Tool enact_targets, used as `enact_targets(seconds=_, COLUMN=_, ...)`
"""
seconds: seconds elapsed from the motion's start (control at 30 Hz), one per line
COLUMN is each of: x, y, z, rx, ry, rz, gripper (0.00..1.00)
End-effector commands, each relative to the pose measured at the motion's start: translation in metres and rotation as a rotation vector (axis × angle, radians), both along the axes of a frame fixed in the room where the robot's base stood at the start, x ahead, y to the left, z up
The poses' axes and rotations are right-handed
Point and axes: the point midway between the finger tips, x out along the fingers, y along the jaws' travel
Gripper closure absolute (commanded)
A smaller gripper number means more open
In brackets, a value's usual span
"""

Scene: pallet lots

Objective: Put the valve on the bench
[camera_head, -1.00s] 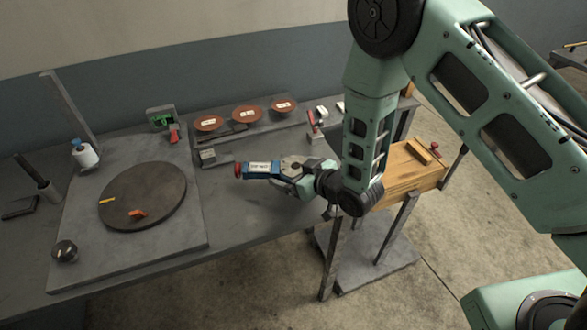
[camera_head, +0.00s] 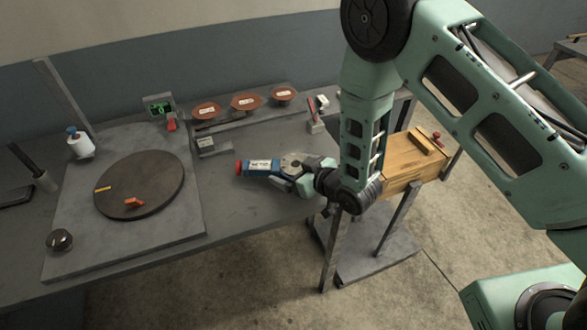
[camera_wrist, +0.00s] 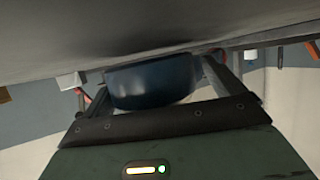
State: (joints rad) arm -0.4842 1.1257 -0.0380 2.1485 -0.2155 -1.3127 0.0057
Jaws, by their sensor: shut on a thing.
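The valve is a blue body with a red end cap and a white label (camera_head: 261,167), held about level over the right part of the grey bench (camera_head: 225,217). My gripper (camera_head: 283,172) is shut on its right end, with the red cap pointing left. In the wrist view the valve's dark blue body (camera_wrist: 150,80) sits between the two fingers, close to the grey bench surface. Whether it touches the bench cannot be told.
A round dark turntable (camera_head: 140,184) on a grey plate takes up the bench's left. A rack with several brown dishes (camera_head: 246,103) stands behind the valve, with a small grey block (camera_head: 206,146) nearby. A wooden box (camera_head: 413,161) is at the right. Bench in front of the valve is clear.

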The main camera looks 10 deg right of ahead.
Motion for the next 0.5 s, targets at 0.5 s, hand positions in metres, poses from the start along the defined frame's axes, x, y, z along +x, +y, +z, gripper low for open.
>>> enact_targets(seconds=0.5, x=0.0012, y=0.0008, z=-0.0067, rx=0.004, ry=-0.005, rz=0.000, gripper=0.76)
